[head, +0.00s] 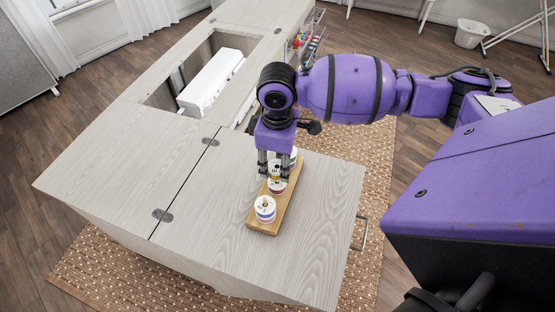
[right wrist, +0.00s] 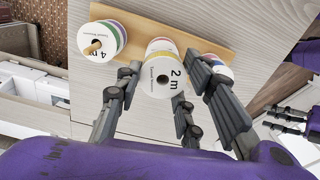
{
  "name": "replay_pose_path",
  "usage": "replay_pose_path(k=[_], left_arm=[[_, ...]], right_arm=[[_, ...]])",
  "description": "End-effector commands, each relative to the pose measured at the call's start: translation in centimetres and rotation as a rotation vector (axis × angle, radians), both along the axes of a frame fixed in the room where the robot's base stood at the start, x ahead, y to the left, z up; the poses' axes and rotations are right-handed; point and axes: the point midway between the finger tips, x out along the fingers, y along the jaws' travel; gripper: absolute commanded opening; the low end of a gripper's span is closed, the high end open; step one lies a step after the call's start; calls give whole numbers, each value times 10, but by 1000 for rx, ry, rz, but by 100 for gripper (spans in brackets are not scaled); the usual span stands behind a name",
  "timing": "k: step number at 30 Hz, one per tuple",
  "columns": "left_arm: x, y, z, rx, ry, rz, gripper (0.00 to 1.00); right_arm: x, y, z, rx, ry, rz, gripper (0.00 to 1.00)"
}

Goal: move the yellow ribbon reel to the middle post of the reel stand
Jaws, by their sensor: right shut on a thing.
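The wooden reel stand (head: 262,228) lies on the cabinet top. My right gripper (head: 273,178) points down over its middle and is shut on the yellow ribbon reel. In the right wrist view this reel (right wrist: 165,76) shows a white "2 m" face and a yellow edge, between the fingers of the gripper (right wrist: 163,108). It is over the middle of the stand; the fingers hide much of it. I cannot tell whether it is seated on the post. What seems to be my left gripper (right wrist: 287,118) shows small at the right of the wrist view, its opening unclear.
A white reel with blue and red bands (head: 265,208) sits at the stand's near end. A "4 m" reel with green and purple edges (right wrist: 97,42) sits at the other end. Clear cabinet top (head: 317,205) surrounds the stand; a white machine (head: 211,82) lies in a recess behind.

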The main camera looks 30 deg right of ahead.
Motion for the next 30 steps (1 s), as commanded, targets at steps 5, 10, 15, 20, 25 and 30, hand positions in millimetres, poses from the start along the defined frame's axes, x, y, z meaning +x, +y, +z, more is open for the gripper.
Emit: replay_pose_path(k=[5,10,15,20,25,30], left_arm=[[0,1,0,1,0,-1,40],[0,1,0,3,0,-3,40],[0,2,1,4,-1,-4,40],[1,2,2,4,-4,-4,40],[1,2,3,4,-5,-4,40],[-2,2,1,4,1,-2,40]], right_arm=[[0,0,-5,0,0,0,16],[0,0,-6,0,0,0,16],[0,0,-5,0,0,0,44],[0,0,-5,0,0,0,58],[0,0,-5,0,0,0,58],[1,0,0,0,-1,0,58]])
